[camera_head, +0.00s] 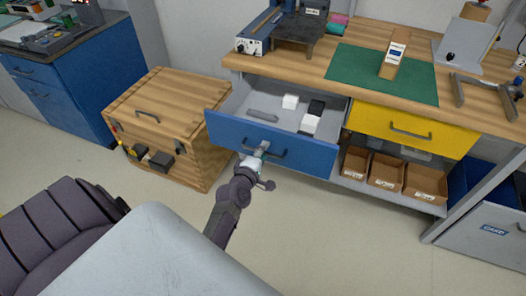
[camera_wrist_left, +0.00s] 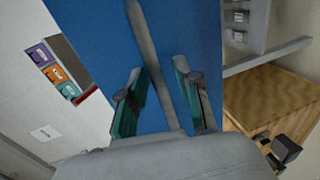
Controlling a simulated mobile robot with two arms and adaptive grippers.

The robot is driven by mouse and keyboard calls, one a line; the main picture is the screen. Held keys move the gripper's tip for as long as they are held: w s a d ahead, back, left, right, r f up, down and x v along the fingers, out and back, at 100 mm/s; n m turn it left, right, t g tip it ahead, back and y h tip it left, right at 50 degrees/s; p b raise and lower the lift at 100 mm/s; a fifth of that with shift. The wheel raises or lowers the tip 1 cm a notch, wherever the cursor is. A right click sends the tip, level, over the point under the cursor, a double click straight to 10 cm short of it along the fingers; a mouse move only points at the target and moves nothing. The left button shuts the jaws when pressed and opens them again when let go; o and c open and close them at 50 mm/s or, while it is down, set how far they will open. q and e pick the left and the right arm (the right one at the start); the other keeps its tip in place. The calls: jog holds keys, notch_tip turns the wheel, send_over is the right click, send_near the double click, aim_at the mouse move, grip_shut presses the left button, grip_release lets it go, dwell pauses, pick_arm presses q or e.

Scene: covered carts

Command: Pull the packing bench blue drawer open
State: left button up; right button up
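The packing bench's blue drawer (camera_head: 300,150) stands pulled out, and its inside shows. White and dark boxes and a grey item lie in it. Its grey bar handle (camera_head: 264,147) is on the blue front. My left gripper (camera_head: 262,153) is at the left part of this handle. In the left wrist view, the blue drawer front (camera_wrist_left: 95,25) fills the middle, and the handle (camera_wrist_left: 150,50) runs between the two green-padded fingers of my left gripper (camera_wrist_left: 160,85). The fingers are apart, with a gap visible on each side of the handle. My right gripper is not in view.
A closed wooden crate (camera_head: 160,125) stands left of the drawer. A yellow drawer (camera_head: 410,128) is to the right, above cardboard bins (camera_head: 388,172). The bench top (camera_head: 335,65) carries a green mat (camera_head: 350,70) and equipment. The floor (camera_head: 330,230) in front is clear.

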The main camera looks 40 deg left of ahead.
pick_arm(q)
jog(key=v, duration=1.2)
dwell(0.5)
jog(key=s+d+f+m+g+h, duration=0.1)
jog(key=s+d+f+m+g, duration=0.25)
jog(key=f, duration=0.65)
jog(key=s+d+f+m+g+h, duration=0.2)
jog(key=s+d+f+m, duration=0.25)
jog(key=f, duration=0.55)
jog(key=s+d+f+m+g+h, duration=0.15)
jog(key=s+d+f+m, duration=0.3)
jog(key=f, duration=0.65)
jog(key=s+a+f+m+g, duration=0.1)
jog(key=s+f+m+g, duration=0.2)
jog(key=s, duration=0.8)
jog(key=s+a+f+m+g, duration=0.2)
jog(key=s+f+m+g, duration=0.2)
jog(key=s+f+m, duration=0.3)
jog(key=s+f+y, duration=0.1)
jog(key=s+f, duration=0.1)
jog(key=s, duration=0.2)
jog(key=shift+s+f+m, duration=0.3)
jog(key=shift+s+m, duration=0.05)
jog(key=shift+s, duration=0.05)
